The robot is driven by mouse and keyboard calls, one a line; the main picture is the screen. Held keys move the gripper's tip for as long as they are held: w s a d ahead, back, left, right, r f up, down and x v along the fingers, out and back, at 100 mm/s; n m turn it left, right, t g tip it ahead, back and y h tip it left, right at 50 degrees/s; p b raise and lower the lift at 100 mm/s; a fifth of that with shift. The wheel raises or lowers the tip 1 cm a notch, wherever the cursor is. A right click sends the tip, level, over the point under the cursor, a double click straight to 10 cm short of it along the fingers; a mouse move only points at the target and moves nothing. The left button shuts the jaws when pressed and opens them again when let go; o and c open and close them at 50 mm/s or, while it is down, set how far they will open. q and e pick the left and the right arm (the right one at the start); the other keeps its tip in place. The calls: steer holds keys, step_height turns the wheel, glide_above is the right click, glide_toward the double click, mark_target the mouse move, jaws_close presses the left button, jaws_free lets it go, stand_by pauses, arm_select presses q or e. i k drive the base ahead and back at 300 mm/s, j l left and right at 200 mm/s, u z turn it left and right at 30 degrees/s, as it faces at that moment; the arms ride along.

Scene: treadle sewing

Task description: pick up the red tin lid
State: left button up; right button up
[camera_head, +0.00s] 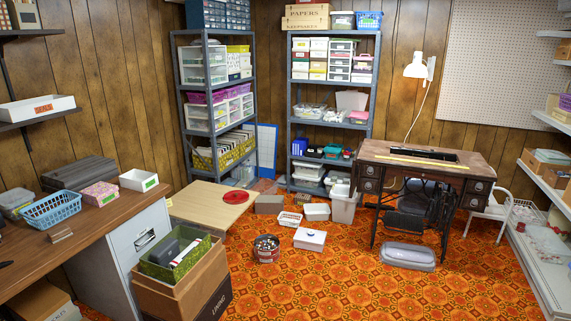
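The red tin lid (236,197) is a flat, round, bright red disc. It lies near the far right edge of a low, pale wooden tabletop (205,212). A round, open tin (266,250) with mixed contents stands on the floor, nearer and a little to the right of the lid. Neither of my grippers can be made out in the head view.
A desk (120,219) with a blue basket is at left; cardboard boxes (188,287) stand before the low table. Small boxes (309,239) sit on the floor. A treadle sewing table (425,166) stands at right. Patterned floor at front centre is free.

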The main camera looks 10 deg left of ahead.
mark_target(234, 197)
steer(key=i+u, duration=0.2)
steer(key=i, duration=2.2)
